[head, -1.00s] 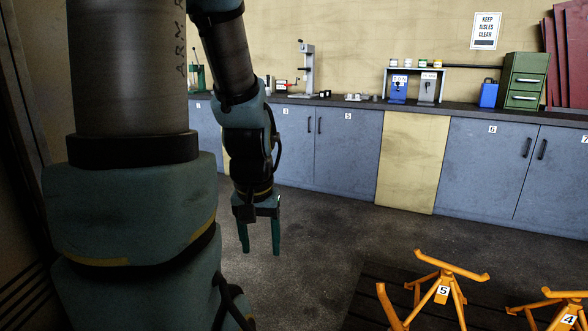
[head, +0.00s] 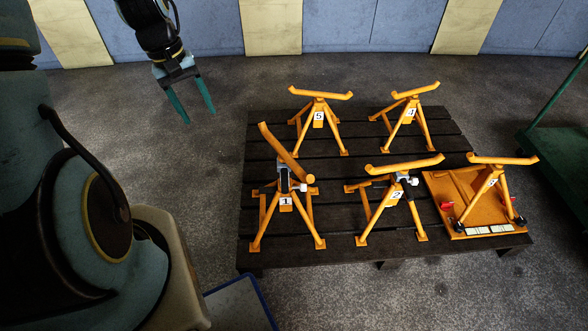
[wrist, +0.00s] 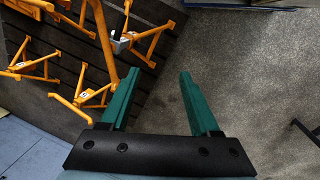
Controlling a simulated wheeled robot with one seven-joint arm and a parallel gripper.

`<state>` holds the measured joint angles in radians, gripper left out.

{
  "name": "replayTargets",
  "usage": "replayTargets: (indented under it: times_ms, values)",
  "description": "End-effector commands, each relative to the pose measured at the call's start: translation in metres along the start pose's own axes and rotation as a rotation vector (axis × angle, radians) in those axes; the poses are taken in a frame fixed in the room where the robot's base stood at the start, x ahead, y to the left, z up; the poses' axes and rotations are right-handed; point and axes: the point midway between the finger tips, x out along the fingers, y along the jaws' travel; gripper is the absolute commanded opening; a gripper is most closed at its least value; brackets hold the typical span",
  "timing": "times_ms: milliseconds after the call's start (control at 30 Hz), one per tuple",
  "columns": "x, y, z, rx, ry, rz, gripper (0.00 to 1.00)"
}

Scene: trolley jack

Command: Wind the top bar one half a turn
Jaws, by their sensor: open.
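Several orange trolley jack stands with number tags stand on a dark slatted pallet (head: 262,240). The stand tagged 1 (head: 285,201) is at the front left. Its top bar (head: 280,148) runs slantwise from back left to front right, with a dark and grey fitting below it. The stand tagged 2 (head: 396,195) is at front centre, with its top bar (head: 405,165) lying nearly left to right. My gripper (head: 200,116) is open and empty, left of the pallet and apart from every stand. In the wrist view its green fingers (wrist: 160,72) are spread, with orange stands at upper left.
Stands tagged 5 (head: 318,118) and 4 (head: 411,112) are at the back. The right one (head: 492,182) is on an orange board (head: 450,195). A green trolley (head: 555,150) is at far right. Floor left of the pallet is clear.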

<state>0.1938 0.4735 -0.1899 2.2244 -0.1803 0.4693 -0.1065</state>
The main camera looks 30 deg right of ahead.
Motion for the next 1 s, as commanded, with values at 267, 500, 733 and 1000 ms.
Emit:
replayTargets:
  times_ms: [267, 500, 733, 1000]
  values:
    - [0.126, 0.098, -0.013, -0.056, -0.176, 0.137, 0.63]
    - [0.183, 0.15, -0.005, -0.109, -0.276, 0.211, 0.63]
    - [0.199, 0.162, 0.0, -0.122, -0.295, 0.224, 0.63]
    - [0.243, 0.172, 0.014, -0.122, -0.296, 0.222, 0.63]
